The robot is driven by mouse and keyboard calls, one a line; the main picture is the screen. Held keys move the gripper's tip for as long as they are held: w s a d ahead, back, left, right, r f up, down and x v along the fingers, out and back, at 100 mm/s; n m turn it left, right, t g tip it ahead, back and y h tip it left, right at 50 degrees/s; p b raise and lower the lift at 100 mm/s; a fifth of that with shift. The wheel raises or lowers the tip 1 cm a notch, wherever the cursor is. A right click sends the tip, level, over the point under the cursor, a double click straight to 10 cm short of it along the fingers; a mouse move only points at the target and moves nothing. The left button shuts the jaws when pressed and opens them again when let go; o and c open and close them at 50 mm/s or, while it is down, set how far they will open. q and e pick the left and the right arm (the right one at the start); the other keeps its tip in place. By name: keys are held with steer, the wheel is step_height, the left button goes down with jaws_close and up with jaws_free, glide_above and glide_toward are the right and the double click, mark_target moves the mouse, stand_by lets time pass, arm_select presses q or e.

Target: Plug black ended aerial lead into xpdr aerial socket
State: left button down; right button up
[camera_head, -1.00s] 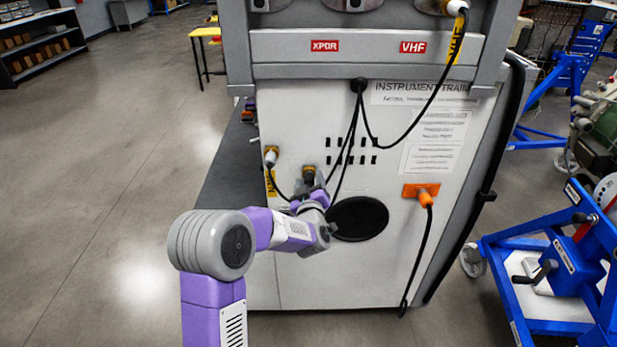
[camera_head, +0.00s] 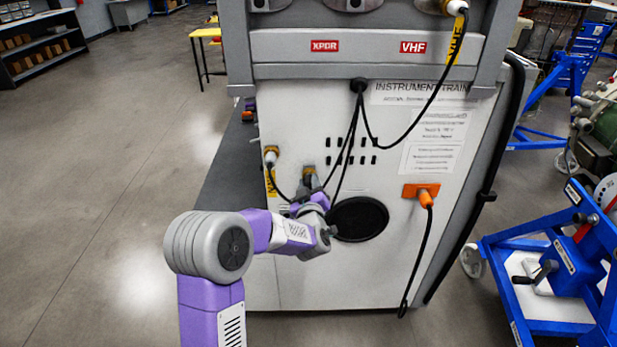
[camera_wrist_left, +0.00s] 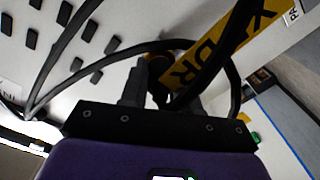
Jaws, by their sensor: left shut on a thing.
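The black-ended aerial lead shows in the left wrist view, with its yellow XPDR tag (camera_wrist_left: 215,55) and dark end (camera_wrist_left: 158,72) between my fingers. My left gripper (camera_wrist_left: 160,95) is shut on that end; in the head view the gripper (camera_head: 309,184) is low on the white panel front, at a dark and yellow fitting (camera_head: 309,172). Whether the end is still seated there is hidden. The red XPDR label (camera_head: 325,46) is on the grey top bar, with a round metal socket plate (camera_head: 351,4) above it, cut by the picture edge. My right gripper is not in view.
A white-ended lead (camera_head: 271,156) sits at the panel's left. The VHF lead (camera_head: 456,10) is at the top right socket. Black cables hang from a panel hole (camera_head: 359,86) near my gripper. An orange plug (camera_head: 422,192) is at the right. Blue stands (camera_head: 555,260) stand right.

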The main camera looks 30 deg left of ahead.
mark_target(310, 187)
arm_select(q)
steer(key=shift+s+d, duration=0.2)
steer(key=shift+s, duration=0.05)
steer(key=shift+b+v, duration=0.45)
steer(key=shift+v, duration=0.9)
